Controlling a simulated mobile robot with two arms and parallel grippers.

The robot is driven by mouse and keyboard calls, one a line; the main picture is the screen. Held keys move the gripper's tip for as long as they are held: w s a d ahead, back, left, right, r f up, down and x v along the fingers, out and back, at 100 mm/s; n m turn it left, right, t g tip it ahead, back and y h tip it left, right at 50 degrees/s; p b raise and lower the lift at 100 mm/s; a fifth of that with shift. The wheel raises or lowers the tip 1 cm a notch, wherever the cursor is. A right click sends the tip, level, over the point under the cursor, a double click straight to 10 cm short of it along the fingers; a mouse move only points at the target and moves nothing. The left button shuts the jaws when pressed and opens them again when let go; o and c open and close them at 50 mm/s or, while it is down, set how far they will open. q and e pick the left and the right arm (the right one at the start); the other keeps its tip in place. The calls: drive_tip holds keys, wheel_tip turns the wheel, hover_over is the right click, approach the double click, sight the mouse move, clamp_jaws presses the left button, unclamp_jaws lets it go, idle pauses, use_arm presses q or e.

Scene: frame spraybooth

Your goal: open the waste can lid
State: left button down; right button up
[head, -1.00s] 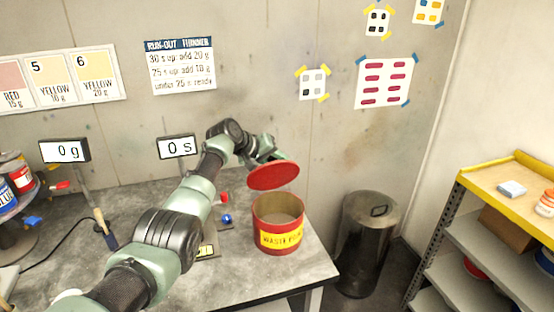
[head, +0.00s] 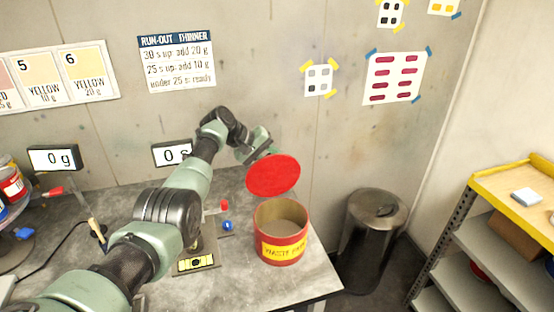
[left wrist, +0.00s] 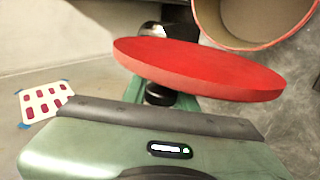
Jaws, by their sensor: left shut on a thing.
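The waste can (head: 280,249) is a red can with a yellow label, standing open on the grey table near its right corner. Its round red lid (head: 273,174) is off the can, raised above its back rim and tilted towards the head camera. My left gripper (head: 262,153) is behind the lid and shut on it; the fingertips are mostly hidden by the lid. In the left wrist view the lid (left wrist: 200,68) lies across the middle, apart from the can's open rim (left wrist: 275,45) at the upper right. My right gripper is not in view.
Small red and blue items and a yellow-marked device (head: 195,262) lie on the table (head: 240,285) left of the can. A metal bin (head: 372,240) stands on the floor to the right, beside a yellow-topped shelf (head: 500,185). Two displays stand at the back.

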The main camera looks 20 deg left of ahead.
use_arm(q)
drive_tip(key=c, duration=1.1)
unclamp_jaws()
drive_tip(key=b+v, duration=0.2)
drive_tip(key=v, duration=0.6)
